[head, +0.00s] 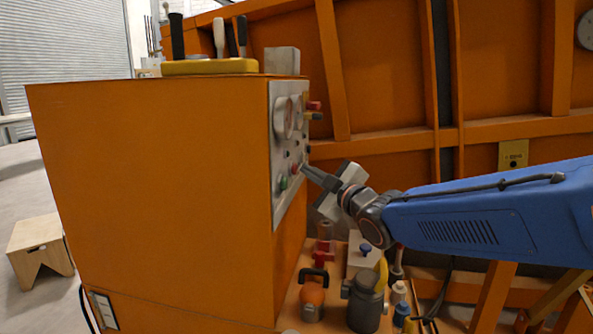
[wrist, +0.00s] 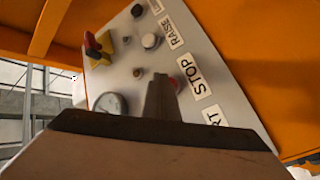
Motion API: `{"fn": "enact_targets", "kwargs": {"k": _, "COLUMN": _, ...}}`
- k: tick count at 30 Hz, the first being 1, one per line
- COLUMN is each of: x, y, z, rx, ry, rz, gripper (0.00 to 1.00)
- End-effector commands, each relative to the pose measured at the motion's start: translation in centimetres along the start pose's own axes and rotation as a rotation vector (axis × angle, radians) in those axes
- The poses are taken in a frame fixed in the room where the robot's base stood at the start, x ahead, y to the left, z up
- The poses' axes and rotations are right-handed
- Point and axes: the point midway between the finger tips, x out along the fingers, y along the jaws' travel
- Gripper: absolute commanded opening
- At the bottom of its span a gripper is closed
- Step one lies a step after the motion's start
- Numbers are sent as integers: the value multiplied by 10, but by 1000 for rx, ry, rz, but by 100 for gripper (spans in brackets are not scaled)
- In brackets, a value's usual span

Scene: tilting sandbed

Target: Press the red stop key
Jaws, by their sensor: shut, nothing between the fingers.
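The red stop key (head: 295,168) is on the grey control panel (head: 277,208) on the side of the orange cabinet. In the wrist view, a red edge of the stop key (wrist: 174,84) shows beside the STOP label (wrist: 195,79); my fingers hide most of it. My gripper (head: 305,169) is shut and empty, its tips pointing at the panel right by the red key. In the wrist view, my gripper (wrist: 161,79) overlaps the key. I cannot tell whether the tips touch it.
A green key (head: 283,183) sits just below the red one. A red-handled switch (wrist: 92,46) on a yellow plate, a gauge (wrist: 110,103) and other knobs share the panel.

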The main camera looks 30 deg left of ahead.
Motion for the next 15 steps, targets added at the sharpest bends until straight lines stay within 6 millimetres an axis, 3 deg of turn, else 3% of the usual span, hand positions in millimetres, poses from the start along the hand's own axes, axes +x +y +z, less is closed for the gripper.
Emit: {"fn": "enact_targets", "kwargs": {"k": 15, "x": -6, "y": 4, "z": 5, "rx": 0, "ry": -1, "rz": 0, "gripper": 0}}
